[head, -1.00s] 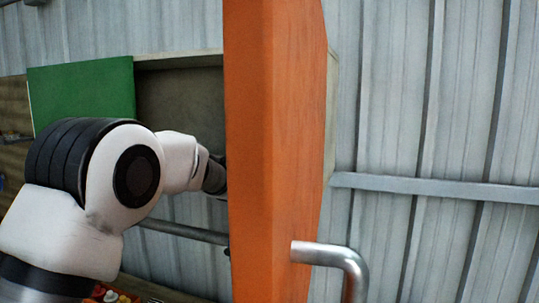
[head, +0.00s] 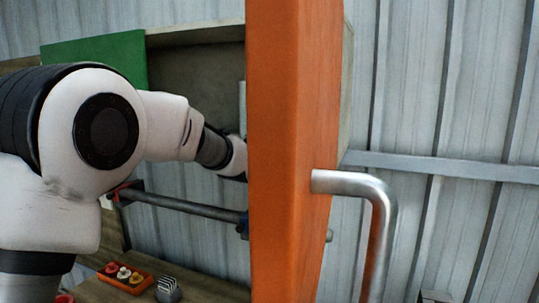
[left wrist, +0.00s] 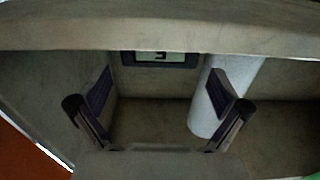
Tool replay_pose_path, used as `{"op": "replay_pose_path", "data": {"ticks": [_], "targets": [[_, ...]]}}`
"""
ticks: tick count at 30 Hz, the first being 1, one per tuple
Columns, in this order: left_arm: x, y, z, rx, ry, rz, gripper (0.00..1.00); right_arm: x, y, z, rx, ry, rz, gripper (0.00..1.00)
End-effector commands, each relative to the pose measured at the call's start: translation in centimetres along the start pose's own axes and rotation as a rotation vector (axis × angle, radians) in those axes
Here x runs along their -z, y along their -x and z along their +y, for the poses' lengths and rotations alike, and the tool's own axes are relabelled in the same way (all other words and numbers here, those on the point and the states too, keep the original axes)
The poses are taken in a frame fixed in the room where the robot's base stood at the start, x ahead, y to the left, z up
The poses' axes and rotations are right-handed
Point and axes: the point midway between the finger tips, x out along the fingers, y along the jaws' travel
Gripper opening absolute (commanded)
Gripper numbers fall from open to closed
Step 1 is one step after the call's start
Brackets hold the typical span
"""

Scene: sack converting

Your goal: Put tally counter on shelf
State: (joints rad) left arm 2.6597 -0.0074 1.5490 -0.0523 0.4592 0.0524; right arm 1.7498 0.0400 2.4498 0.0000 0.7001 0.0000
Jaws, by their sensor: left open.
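A dark device with a pale display showing a digit, apparently the tally counter (left wrist: 160,58), is at the upper middle of the left wrist view. Its upper part is cut off by a beige board edge (left wrist: 160,32). My left gripper (left wrist: 160,97) is open, with its fingers spread on either side below the device and nothing between them. In the head view my left arm reaches into the beige wall cabinet (head: 195,85). The gripper and device are hidden there behind the orange door. My right gripper is in neither view.
A white cylinder (left wrist: 226,100) stands behind the right finger. The orange door (head: 290,150) with a metal handle (head: 372,200) blocks much of the head view. A green panel (head: 100,65) covers the cabinet's left. An orange tray (head: 125,278) of small items lies on the bench below.

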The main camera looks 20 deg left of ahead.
Motion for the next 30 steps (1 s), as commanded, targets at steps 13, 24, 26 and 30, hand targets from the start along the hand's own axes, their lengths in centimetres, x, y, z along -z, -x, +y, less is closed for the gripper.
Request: {"op": "replay_pose_path", "data": {"ticks": [13, 24, 26, 30], "targets": [[-0.2, 7.9, 0.0, 0.0, 0.0, 0.0, 1.0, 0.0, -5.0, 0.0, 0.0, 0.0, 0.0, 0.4], [-15.5, 6.3, -0.3, 0.004, 0.014, -0.241, 1.0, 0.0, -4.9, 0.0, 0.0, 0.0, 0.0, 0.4], [-22.6, 6.9, -0.4, 0.007, 0.02, -0.356, 1.0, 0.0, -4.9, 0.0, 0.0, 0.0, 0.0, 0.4], [-39.2, 11.8, -0.5, 0.014, 0.033, -0.641, 1.0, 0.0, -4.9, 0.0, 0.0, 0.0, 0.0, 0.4]]}}
